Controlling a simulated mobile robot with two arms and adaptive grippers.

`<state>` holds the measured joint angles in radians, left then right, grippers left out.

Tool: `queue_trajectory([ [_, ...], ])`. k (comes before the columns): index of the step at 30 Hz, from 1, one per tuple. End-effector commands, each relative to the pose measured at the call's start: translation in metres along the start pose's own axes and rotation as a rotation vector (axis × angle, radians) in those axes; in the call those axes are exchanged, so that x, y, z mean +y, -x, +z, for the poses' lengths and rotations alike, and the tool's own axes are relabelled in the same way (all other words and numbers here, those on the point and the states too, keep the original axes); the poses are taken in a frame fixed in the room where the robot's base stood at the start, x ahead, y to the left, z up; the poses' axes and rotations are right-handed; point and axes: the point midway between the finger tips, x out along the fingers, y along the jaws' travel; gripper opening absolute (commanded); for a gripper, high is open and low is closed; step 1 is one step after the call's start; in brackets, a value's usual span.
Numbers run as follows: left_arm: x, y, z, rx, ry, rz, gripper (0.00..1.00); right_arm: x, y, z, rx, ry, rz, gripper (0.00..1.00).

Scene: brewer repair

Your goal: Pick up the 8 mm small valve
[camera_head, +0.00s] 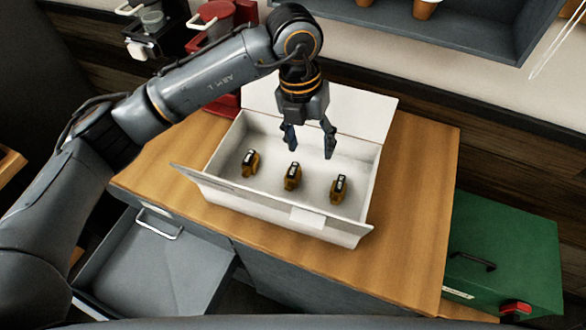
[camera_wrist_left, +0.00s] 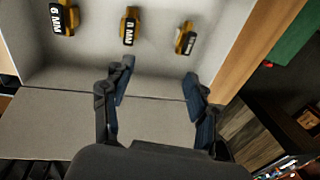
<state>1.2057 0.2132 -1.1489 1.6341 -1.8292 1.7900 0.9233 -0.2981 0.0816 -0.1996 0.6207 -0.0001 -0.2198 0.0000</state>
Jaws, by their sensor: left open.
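Three small brass-coloured valves with black labels stand in a row inside an open white box (camera_head: 240,196). The middle valve (camera_head: 292,176) has a label that seems to read 8 MM in the left wrist view (camera_wrist_left: 129,27). The left valve (camera_head: 250,163) is marked 6 MM there (camera_wrist_left: 63,19). The right valve (camera_head: 339,188) has a label too small to read surely (camera_wrist_left: 186,38). My left gripper (camera_head: 310,151) is open and empty, pointing down over the back part of the box, behind and above the valves. Its two fingers also show in the left wrist view (camera_wrist_left: 160,72).
The box stands on a wooden counter (camera_head: 420,185) with its flaps open. A red machine (camera_head: 222,25) is behind on the left. A green case (camera_head: 505,240) is at the right. A grey drawer (camera_head: 150,265) is open below. A shelf (camera_head: 450,25) hangs above.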

Motion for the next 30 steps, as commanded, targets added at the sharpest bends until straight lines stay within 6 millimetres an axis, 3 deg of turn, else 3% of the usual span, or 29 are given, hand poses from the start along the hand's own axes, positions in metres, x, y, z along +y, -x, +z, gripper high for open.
queue_trajectory([
  [3, 0.028, 0.006, 0.005, -0.004, 0.042, 0.13, 0.58, 0.001, -0.003, -0.001, 0.001, 0.001, 0.001, 0.28],
  [6, 0.036, 0.002, 0.005, -0.001, 0.055, 0.16, 0.58, 0.001, 0.001, -0.001, 0.001, 0.001, 0.0, 0.28],
  [15, 0.044, -0.053, 0.004, 0.002, 0.053, 0.157, 0.58, -0.001, 0.019, 0.003, -0.006, 0.001, -0.001, 0.28],
  [23, 0.047, -0.076, 0.005, -0.002, 0.051, 0.156, 0.58, -0.001, 0.025, 0.002, -0.006, 0.001, -0.001, 0.28],
  [30, 0.054, -0.107, 0.008, 0.002, 0.052, 0.154, 0.58, 0.0, 0.049, -0.001, -0.005, 0.001, -0.001, 0.28],
])
